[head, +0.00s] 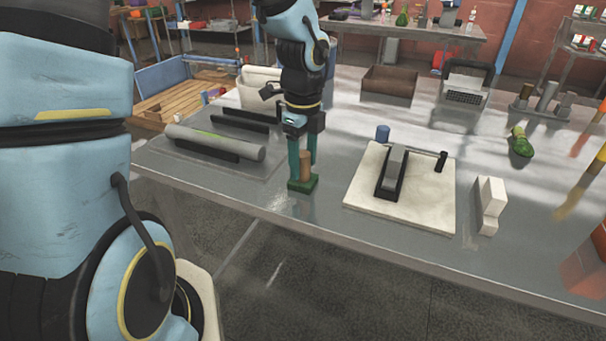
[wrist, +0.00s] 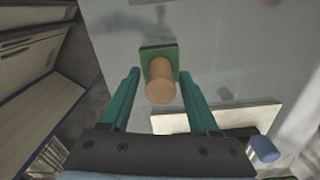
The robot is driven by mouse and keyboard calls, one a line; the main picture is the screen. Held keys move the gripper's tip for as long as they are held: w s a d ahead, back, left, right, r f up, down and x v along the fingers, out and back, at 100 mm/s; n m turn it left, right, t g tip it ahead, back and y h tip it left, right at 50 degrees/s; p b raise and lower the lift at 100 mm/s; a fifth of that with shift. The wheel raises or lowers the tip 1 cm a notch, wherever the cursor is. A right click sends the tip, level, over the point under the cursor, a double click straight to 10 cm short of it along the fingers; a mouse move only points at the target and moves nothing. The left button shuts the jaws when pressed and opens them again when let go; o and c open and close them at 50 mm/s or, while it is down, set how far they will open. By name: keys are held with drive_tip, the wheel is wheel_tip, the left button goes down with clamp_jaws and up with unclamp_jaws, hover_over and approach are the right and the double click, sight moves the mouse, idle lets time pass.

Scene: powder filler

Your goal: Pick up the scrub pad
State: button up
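The scrub pad (head: 303,186) is a green square pad with an upright round wooden handle. It stands near the front edge of the grey table in the head view. In the wrist view its handle (wrist: 160,82) shows in the middle, with the green pad behind it. My gripper (head: 302,163) is right over the pad, pointing down. Its two teal fingers (wrist: 159,74) are open, one on each side of the handle. In the wrist view gaps show between the handle and both fingers.
Right of the pad is a white slab (head: 420,205) bearing a black and grey device (head: 392,172). A blue cylinder (head: 382,133) stands behind it. Left are a grey roll (head: 215,142) and dark bars. White blocks (head: 489,200) stand farther right. The table's front edge is close.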

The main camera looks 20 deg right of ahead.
clamp_jaws()
drive_tip(key=shift+r, duration=0.1)
idle(0.4)
wheel_tip(320, 180, up, 10)
drive_tip(key=shift+f+b, duration=0.1)
drive_tip(key=shift+b, duration=0.2)
